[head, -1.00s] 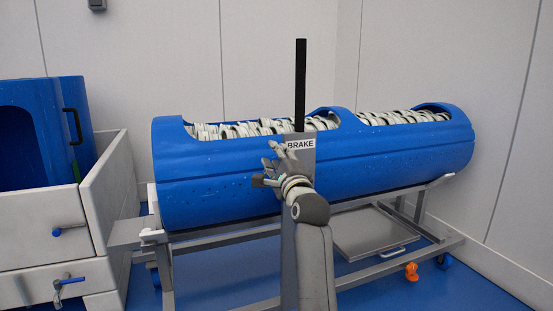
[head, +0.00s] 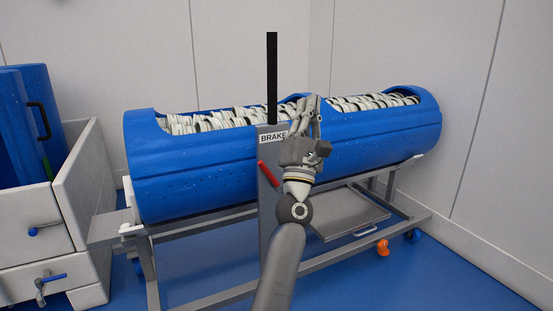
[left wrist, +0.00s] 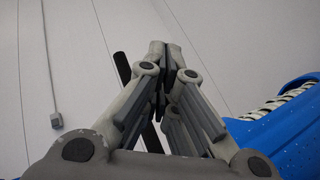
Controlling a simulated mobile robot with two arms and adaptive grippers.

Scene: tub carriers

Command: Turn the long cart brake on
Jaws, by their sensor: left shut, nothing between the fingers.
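The long cart is a blue tub (head: 215,165) on a grey metal frame (head: 205,298). A grey post with a "BRAKE" label (head: 272,138) stands at its near side. A black upright bar (head: 272,80) rises from the post, and it also shows behind the fingers in the left wrist view (left wrist: 122,68). A red handle (head: 268,174) sits tilted on the post below the label. My left gripper (head: 313,100) is shut and empty, pointing up just right of the label, in front of the tub. It fills the middle of the left wrist view (left wrist: 165,55). My right gripper is not in view.
White coiled items (head: 235,120) fill the tub. A white bin (head: 75,190) with blue-handled valves and another blue tub (head: 35,115) stand at the left. A grey panel (head: 345,215) lies under the cart, near an orange object (head: 383,248). Blue floor is clear at the lower right.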

